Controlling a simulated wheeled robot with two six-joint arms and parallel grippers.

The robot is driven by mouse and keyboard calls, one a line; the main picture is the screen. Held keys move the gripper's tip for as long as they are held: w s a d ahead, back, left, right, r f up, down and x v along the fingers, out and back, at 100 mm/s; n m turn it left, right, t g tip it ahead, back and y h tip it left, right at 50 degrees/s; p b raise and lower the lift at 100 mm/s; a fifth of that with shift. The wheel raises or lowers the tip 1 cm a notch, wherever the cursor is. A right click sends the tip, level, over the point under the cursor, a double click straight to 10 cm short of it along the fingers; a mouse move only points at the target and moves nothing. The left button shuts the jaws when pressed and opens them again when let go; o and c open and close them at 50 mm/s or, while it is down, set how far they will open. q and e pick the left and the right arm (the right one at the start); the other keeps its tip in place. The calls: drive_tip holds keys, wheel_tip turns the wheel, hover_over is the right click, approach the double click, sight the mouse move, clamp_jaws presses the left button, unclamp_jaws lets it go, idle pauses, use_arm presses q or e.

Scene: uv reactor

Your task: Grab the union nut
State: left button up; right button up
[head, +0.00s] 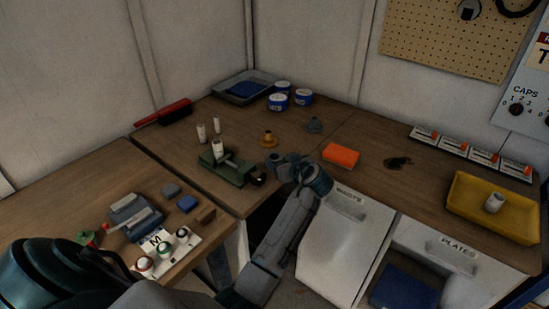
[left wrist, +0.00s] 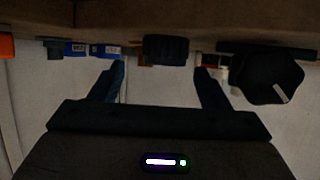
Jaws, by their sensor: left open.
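A dark ribbed cylinder, which looks like the union nut (left wrist: 166,50), sits on the bench in the left wrist view, where the bench appears at the top. It lies ahead of the space between the two fingers of my left gripper (left wrist: 158,85), which is open and empty. In the head view my left gripper (head: 282,163) is low over the front edge of the bench, right of the green fixture (head: 226,171). I cannot clearly pick out the nut from the gripper there. My right gripper is not in view.
A black angular object (left wrist: 268,78) is close to the right finger. An orange box (head: 341,155) stands right of my gripper. A yellow tray (head: 480,224) is far right.

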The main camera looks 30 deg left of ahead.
sight(272, 156)
use_arm(q)
drive_tip(key=p+x, duration=0.1)
drive_tip(key=x, duration=0.2)
drive_tip(key=p+x, duration=0.1)
drive_tip(key=x, duration=0.1)
drive_tip(key=shift+s+a+p, duration=0.25)
drive_tip(key=shift+p, duration=0.1)
drive_tip(key=shift+w+a+f, duration=0.1)
drive_tip(key=shift+a+f, duration=0.05)
drive_tip(key=shift+c, duration=0.4)
drive_tip(key=c, duration=1)
